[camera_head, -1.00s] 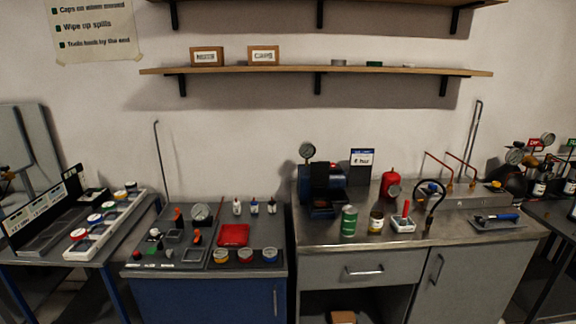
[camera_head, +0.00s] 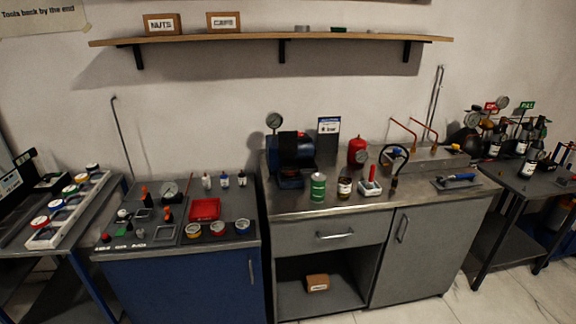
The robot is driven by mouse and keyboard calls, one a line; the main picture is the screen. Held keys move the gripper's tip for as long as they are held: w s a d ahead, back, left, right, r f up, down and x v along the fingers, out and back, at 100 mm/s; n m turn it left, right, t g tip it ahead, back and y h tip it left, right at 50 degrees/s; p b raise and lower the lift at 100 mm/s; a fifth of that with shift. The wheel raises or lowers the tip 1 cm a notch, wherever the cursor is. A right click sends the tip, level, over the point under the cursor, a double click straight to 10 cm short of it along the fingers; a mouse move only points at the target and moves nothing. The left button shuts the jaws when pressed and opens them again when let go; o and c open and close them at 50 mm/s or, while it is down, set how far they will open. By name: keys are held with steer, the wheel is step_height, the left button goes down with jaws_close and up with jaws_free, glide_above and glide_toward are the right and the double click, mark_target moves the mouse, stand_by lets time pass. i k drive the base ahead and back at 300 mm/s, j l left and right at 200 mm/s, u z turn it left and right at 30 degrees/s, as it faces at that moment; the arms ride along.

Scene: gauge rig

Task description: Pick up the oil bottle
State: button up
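No label that I can read marks the oil bottle, so I cannot tell which container it is. Three small dropper-like bottles stand in a row at the back of the blue cabinet's top; the middle one (camera_head: 225,180) has a dark cap. Several dark bottles, one with a white label (camera_head: 531,167), stand on the far right table. My gripper is not in view.
A red tray (camera_head: 205,209) lies on the blue cabinet (camera_head: 185,285). The bench's front edge strip looks clear.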

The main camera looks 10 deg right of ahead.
mark_target(344, 178)
steer(key=i+l+z, duration=0.2)
steer(key=i, duration=0.35)
steer(key=i+l+z, duration=0.15)
steer(key=i, duration=0.4)
steer(key=i+l+z, duration=0.2)
steer(key=i, duration=0.35)
